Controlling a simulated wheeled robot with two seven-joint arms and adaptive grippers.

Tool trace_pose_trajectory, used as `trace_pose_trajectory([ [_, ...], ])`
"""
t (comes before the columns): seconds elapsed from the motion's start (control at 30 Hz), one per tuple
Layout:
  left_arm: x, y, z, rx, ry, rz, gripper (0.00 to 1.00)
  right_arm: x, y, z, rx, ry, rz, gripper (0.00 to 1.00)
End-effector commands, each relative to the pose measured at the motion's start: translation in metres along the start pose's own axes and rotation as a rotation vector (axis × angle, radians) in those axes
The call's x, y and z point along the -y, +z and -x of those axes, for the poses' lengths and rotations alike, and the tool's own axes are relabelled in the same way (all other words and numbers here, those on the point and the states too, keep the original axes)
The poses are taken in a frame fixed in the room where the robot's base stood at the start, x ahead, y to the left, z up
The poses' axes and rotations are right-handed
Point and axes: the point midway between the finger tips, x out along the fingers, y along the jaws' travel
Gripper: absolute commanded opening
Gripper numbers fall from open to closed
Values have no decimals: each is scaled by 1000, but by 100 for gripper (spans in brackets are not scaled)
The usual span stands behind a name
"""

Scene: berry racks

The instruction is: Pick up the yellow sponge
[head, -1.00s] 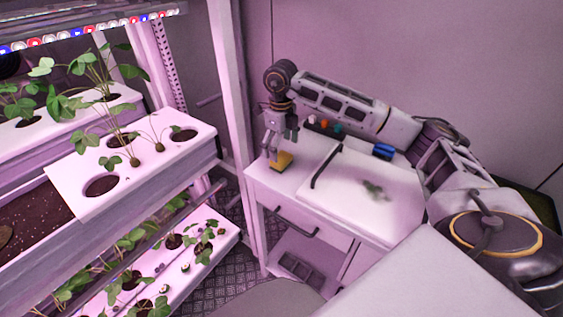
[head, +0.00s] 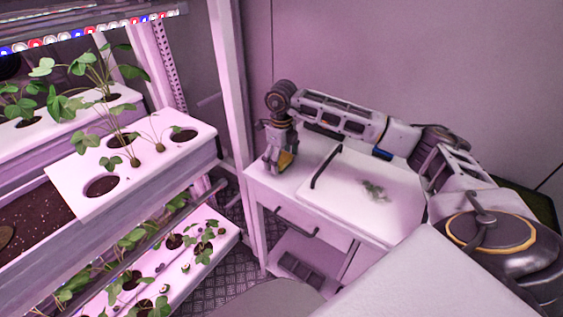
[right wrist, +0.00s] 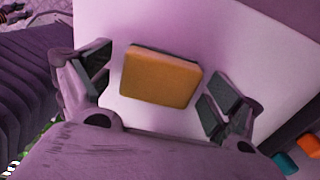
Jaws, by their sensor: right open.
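The yellow sponge (head: 287,159) lies on the left end of the white counter top in the head view, partly hidden by my right gripper (head: 278,165). In the right wrist view the sponge (right wrist: 160,76) shows as an orange-yellow block lying flat, slightly tilted in the picture. My right gripper (right wrist: 155,92) is open there, with one finger on each side of the sponge. A gap shows between the sponge and each finger. My left gripper is not in view.
The white counter (head: 330,215) has a dark handle (head: 326,166) and a blurred green patch (head: 374,190) on its top. A blue item (head: 382,153) sits under my arm. Plant racks (head: 190,150) stand at the left, close to a white post (head: 232,100).

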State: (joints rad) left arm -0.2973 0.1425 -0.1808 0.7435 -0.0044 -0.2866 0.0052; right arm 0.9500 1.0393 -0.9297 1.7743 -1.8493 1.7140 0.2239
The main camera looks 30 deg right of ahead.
Motion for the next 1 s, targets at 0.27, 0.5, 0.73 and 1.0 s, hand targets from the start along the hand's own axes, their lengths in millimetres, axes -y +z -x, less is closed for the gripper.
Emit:
trace_pose_trajectory([
  [0.27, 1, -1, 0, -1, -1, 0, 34, 0, 0, 0, 0, 0, 0, 92],
  [0.5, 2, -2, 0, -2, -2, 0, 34, 0, 0, 0, 0, 1, 0, 82],
  [0.73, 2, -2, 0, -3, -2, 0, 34, 0, 0, 0, 0, 1, 0, 52],
  [1.0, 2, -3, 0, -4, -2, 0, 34, 0, 0, 0, 0, 0, 0, 50],
])
